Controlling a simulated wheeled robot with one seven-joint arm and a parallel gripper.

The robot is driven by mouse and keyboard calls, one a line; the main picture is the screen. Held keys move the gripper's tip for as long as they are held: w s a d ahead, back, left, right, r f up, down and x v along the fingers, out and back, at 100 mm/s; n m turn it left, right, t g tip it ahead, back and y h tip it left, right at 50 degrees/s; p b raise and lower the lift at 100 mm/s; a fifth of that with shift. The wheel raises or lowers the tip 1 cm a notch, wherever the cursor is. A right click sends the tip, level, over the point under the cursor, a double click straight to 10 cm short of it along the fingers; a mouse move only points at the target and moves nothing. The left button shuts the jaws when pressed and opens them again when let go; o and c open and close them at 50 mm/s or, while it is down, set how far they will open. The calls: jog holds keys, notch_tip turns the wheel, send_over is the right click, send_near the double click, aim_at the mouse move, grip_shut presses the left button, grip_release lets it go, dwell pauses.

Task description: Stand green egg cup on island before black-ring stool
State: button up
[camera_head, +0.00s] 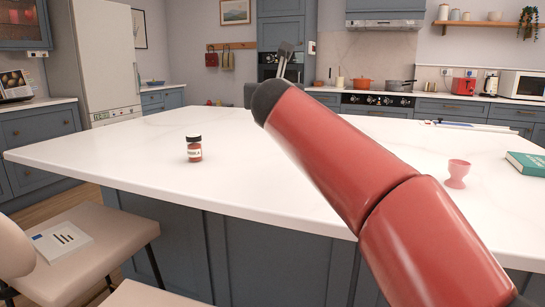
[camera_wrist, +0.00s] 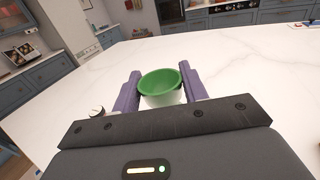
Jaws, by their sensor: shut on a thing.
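In the wrist view, the green egg cup (camera_wrist: 160,82) sits between the purple fingers of my gripper (camera_wrist: 161,92), which is shut on it. Its wide open mouth faces up towards the camera, and a pale part shows below the green rim. The white island top (camera_wrist: 240,65) lies beneath and beyond; I cannot tell the gap below the cup. In the head view my red arm reaches over the island (camera_head: 120,140) and the cup is not visible. Beige stools (camera_head: 100,245) stand at the island's near left side; no black ring is visible on them.
A red-brown jar with a black lid (camera_head: 194,149) stands on the island's left part. A pink egg cup (camera_head: 459,172) and a green book (camera_head: 527,162) are at the right.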

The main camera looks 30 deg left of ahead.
notch_tip(320, 180, down, 14)
jog(key=b, duration=0.9)
jog(key=shift+f, duration=0.25)
jog(key=o, duration=1)
jog(key=shift+o, duration=0.2)
jog(key=shift+s, duration=0.1)
jog(key=b+v, duration=0.2)
jog(key=v, duration=1)
